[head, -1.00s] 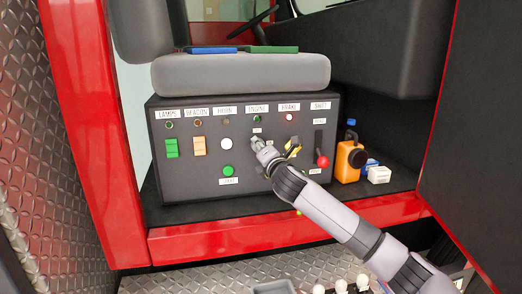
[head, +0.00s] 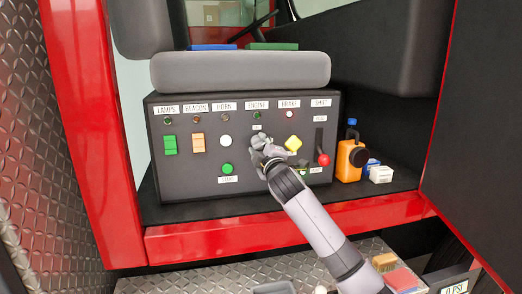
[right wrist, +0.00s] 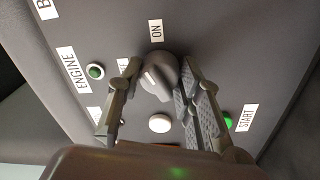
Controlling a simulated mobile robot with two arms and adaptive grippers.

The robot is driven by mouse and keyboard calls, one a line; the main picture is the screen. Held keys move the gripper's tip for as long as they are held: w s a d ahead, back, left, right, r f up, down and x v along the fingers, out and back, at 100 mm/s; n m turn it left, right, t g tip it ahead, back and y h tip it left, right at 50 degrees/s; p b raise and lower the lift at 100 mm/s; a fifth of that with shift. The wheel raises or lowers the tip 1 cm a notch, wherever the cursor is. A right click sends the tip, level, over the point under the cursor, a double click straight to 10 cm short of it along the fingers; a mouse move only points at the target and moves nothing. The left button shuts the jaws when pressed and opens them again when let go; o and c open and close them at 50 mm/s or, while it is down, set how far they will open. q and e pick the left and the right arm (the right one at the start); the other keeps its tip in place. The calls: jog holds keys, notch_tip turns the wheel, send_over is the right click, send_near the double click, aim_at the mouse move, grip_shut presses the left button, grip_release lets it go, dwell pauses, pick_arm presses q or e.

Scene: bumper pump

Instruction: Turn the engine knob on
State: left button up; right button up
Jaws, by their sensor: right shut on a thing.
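The engine knob (right wrist: 158,75) is a round grey knob with a short white line on its face. In the right wrist view the line slants toward the upper left; its exact setting is hard to tell. An ON label (right wrist: 156,31) lies above it in that view. My right gripper (right wrist: 155,85) is shut on the knob, one finger on each side. In the head view my right gripper (head: 264,146) covers most of the knob, under the ENGINE label (head: 257,105). The engine lamp (right wrist: 95,71) looks dark green. My left gripper is not in view.
The yellow brake knob (head: 293,143) is close right of my gripper. The red-tipped shift lever (head: 323,158) stands farther right. The white horn button (head: 225,141) and green start button (head: 227,168) lie left. An orange jug (head: 350,160) stands beside the panel.

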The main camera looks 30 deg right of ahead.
jog(key=m, duration=0.3)
jog(key=m+b, duration=0.1)
jog(key=m, duration=0.1)
jog(key=shift+f+h, duration=0.3)
jog(key=shift+a+m, duration=0.1)
jog(key=shift+m, duration=0.2)
jog(key=o, duration=1.2)
jog(key=shift+r, duration=0.1)
jog(key=shift+c, duration=0.2)
jog(key=r+v, duration=0.1)
jog(key=v, duration=1)
jog(key=shift+s+a+f, duration=0.15)
jog(key=shift+s+f, duration=0.3)
jog(key=shift+f, duration=0.05)
